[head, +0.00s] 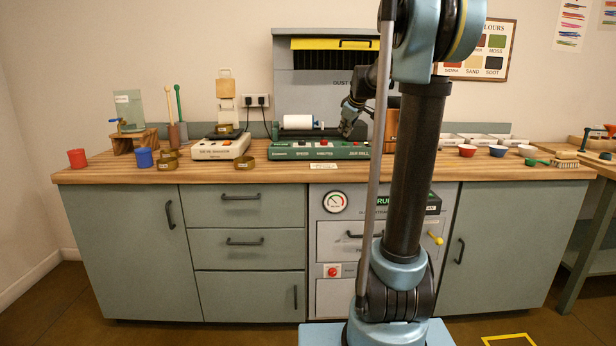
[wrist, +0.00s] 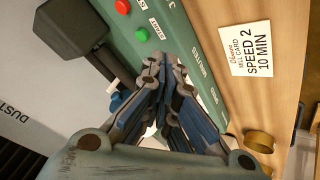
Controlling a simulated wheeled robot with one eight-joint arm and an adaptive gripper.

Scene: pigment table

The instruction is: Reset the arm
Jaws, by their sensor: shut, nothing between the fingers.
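My gripper (head: 350,120) is in front of the grey dust hood, just above the right part of the green mill base (head: 318,150). In the wrist view its fingers (wrist: 163,68) are together with nothing held between them, and they point toward the green panel (wrist: 195,62). I cannot tell whether the tips touch the panel. My arm rises in front of the table and hides part of its right side. A white jar (head: 298,122) lies on its side on the mill, left of the gripper.
A card reading "speed 2, 10 min" (wrist: 252,50) lies on the wood. A balance (head: 220,146), brass rings (head: 168,163), a red cup (head: 77,158) and a blue cup (head: 144,157) stand left.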

